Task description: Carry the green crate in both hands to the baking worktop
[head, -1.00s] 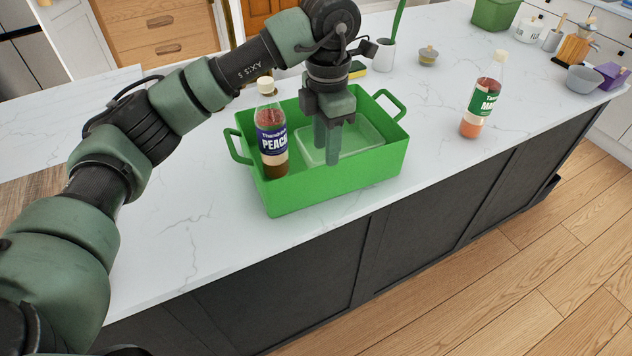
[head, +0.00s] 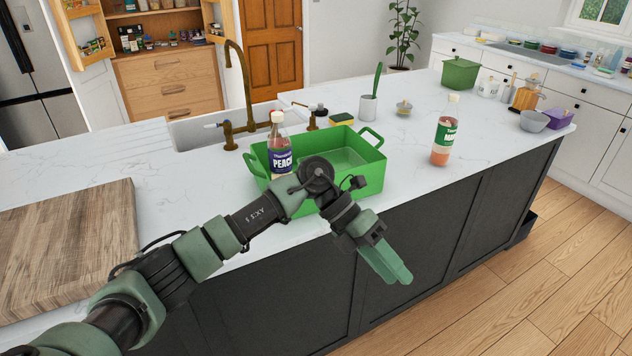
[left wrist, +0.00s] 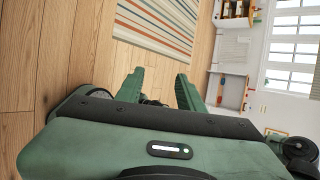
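The green crate (head: 345,196) stands on the white marble island top (head: 200,165), with a raised handle at each end. A bottle labelled PEACH (head: 280,150) stands upright in its left end. A pale, see-through tub or tray (head: 345,158) lies inside. My left gripper (head: 395,272) is outside the crate, in front of the island's dark side, pointing down to the right. In the left wrist view its fingers (left wrist: 162,90) are apart with nothing between them. My left arm hides part of the crate's front. My right gripper is not in view. I cannot tell which surface is the baking worktop.
A second bottle (head: 444,132) stands right of the crate. A wooden board (head: 70,245) lies at the left. Behind are a brass tap (head: 243,85), a sponge (head: 341,119) and a white pot (head: 368,107). A grey bowl (head: 534,121) stands far right. Wooden floor (head: 520,285) is open at right.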

